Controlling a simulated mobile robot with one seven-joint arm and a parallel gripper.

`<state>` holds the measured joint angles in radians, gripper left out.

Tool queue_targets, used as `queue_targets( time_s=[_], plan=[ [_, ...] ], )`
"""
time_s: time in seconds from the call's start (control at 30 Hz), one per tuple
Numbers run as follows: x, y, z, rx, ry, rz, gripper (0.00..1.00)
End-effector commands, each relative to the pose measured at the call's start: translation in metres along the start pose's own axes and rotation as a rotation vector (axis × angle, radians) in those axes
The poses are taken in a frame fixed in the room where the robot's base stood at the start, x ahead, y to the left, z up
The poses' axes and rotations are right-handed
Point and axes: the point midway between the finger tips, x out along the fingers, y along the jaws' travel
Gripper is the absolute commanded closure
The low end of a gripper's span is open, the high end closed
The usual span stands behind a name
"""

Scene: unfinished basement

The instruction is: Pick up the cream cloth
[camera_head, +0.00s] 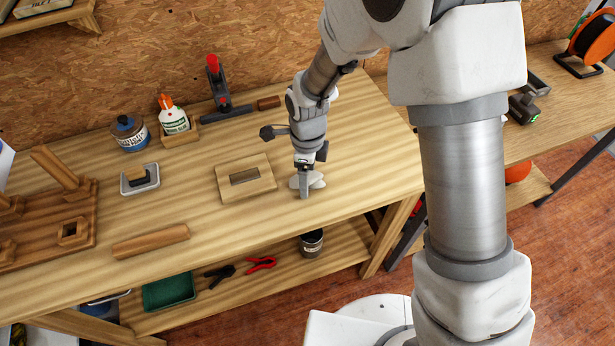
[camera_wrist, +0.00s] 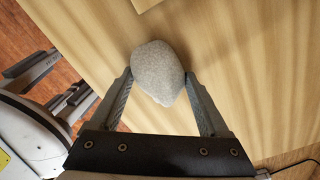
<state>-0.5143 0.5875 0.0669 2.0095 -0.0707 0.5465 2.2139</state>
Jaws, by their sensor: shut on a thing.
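The cream cloth (camera_wrist: 158,72) shows in the wrist view as a pale, grey-white rounded lump with a fine speckled surface. My gripper (camera_wrist: 159,80) has one finger on each side of it and is shut on it. In the head view the cloth (camera_head: 316,181) is a small pale shape at the fingertips of my gripper (camera_head: 304,190), low over the workbench (camera_head: 345,165). The fingers hide part of it there. I cannot tell whether it still touches the bench top.
A wooden block with a slot (camera_head: 229,189) lies just left of my gripper. A glue bottle (camera_head: 174,121), a blue jar (camera_head: 130,134) and a red-topped tool (camera_head: 214,82) stand farther back. A wooden bar (camera_head: 150,241) lies front left. The bench right of my gripper is clear.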

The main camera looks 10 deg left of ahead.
Motion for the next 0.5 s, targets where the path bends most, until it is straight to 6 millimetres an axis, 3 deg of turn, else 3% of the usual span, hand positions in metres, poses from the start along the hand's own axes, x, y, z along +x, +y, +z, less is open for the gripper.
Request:
queue_targets(
  time_s=[0.17, 0.33, 0.5],
  plan=[
    [-0.013, -0.001, 0.001, 0.000, -0.001, -0.003, 0.73],
    [-0.045, 0.000, -0.001, 0.000, -0.002, -0.005, 0.73],
    [-0.065, 0.019, -0.035, 0.003, -0.001, -0.003, 0.74]
  ],
)
